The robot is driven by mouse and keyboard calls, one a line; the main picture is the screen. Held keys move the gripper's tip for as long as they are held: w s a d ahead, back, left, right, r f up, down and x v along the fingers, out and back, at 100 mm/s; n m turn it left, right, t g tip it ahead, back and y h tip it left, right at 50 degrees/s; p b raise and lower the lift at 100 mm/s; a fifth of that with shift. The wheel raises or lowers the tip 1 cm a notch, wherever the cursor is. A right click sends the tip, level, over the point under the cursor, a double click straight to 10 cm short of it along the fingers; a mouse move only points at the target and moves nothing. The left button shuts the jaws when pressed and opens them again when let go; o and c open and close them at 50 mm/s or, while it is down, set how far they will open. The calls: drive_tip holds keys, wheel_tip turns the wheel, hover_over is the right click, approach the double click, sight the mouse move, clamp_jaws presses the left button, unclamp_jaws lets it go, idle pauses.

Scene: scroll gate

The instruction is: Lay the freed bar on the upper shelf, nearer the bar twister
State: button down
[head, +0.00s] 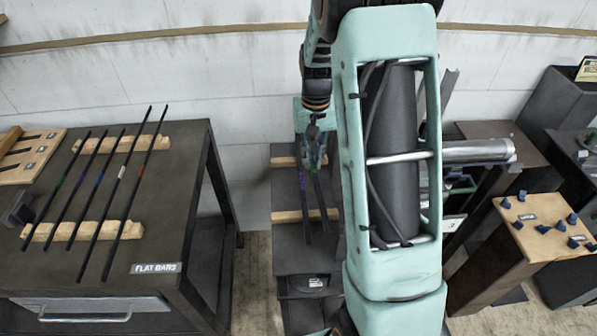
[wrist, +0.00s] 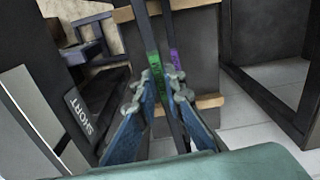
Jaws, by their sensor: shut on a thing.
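My gripper (head: 314,150) is shut on a dark flat bar with a green mark, above the dark central stand (head: 290,262). In the wrist view the green-marked bar (wrist: 154,58) runs between the blue-grey fingers (wrist: 160,95). A second dark bar with a purple mark (head: 302,182) lies beside it across the wooden rests; its purple mark also shows in the wrist view (wrist: 175,58). I cannot tell whether the held bar touches the rests. A machine with a grey metal cylinder (head: 478,151) stands to the right; I cannot tell whether it is the bar twister.
At the left, a dark table (head: 180,200) labelled FLAT BARS holds several bars on wooden rests. At the right, a wooden-topped stand (head: 540,230) carries small blue pieces. My own arm hides much of the middle. A SHORT label (wrist: 82,112) shows in the wrist view.

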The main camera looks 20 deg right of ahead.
drive_tip(key=shift+m, duration=0.4)
drive_tip(key=shift+w+d+f+b, duration=0.3)
drive_tip(key=shift+d+f+b, duration=0.3)
drive_tip(key=shift+f+b, duration=0.65)
drive_tip(key=shift+w+d+f+b, duration=0.35)
drive_tip(key=shift+d+f+b, duration=0.4)
drive_tip(key=shift+f, duration=0.95)
drive_tip(key=shift+w+d+f+b, duration=0.3)
drive_tip(key=shift+d+f+b, duration=0.2)
drive_tip(key=shift+f+b, duration=0.8)
drive_tip(key=shift+f, duration=0.45)
drive_tip(key=c, duration=1.9)
unclamp_jaws()
drive_tip(key=shift+s, duration=0.1)
drive_tip(key=shift+c, duration=0.2)
wheel_tip(320, 180, up, 12)
